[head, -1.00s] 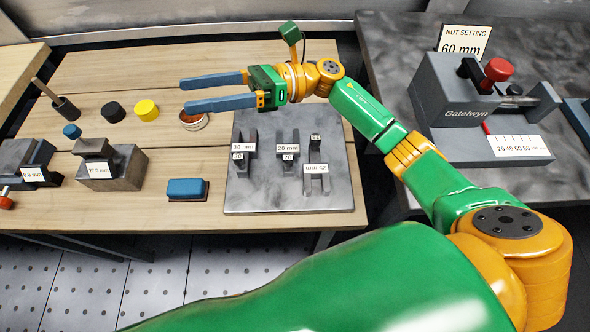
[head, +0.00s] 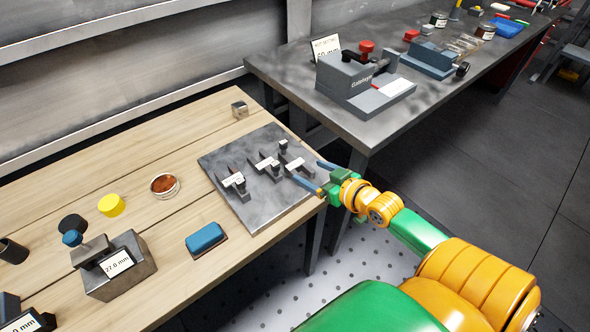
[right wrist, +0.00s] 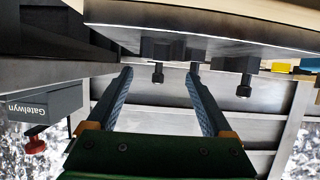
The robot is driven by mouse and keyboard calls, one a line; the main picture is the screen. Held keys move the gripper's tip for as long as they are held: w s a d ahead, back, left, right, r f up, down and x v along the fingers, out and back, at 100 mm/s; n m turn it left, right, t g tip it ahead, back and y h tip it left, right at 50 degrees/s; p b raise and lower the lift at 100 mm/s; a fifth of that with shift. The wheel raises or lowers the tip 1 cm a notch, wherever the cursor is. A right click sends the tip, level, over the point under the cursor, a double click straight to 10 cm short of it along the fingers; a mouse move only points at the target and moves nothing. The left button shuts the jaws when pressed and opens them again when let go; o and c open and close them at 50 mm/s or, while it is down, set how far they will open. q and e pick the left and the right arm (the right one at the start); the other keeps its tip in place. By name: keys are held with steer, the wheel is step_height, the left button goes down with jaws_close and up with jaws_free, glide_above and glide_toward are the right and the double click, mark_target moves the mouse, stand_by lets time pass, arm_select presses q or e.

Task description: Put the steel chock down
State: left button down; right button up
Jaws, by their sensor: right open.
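A small steel block (head: 240,109), which looks like the steel chock, sits on the wooden table at its far right corner, behind the grey plate. The grey plate (head: 247,212) carries several dark forked gauges with white labels (head: 265,163). My right gripper (head: 307,171) is open at the plate's right edge, close to the nearest forked gauge. Whether a finger touches the gauge cannot be told. My left gripper is not in view.
The wooden table (head: 180,150) also holds a blue-topped eraser (head: 206,238), a 27.0 mm block (head: 118,270), a yellow disc (head: 111,205) and a round tin (head: 164,186). The grey bench (head: 400,118) on the right bears the Gatelwyn nut-setting fixture (head: 350,82).

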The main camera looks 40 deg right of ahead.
mark_target(297, 165)
steer(key=x, duration=0.6)
steer(key=shift+w+f+b, duration=0.15)
steer(key=shift+f+b, duration=0.2)
steer(key=shift+f, duration=0.05)
steer(key=shift+w+a, duration=0.1)
steer(key=shift+w, duration=0.25)
jaws_close()
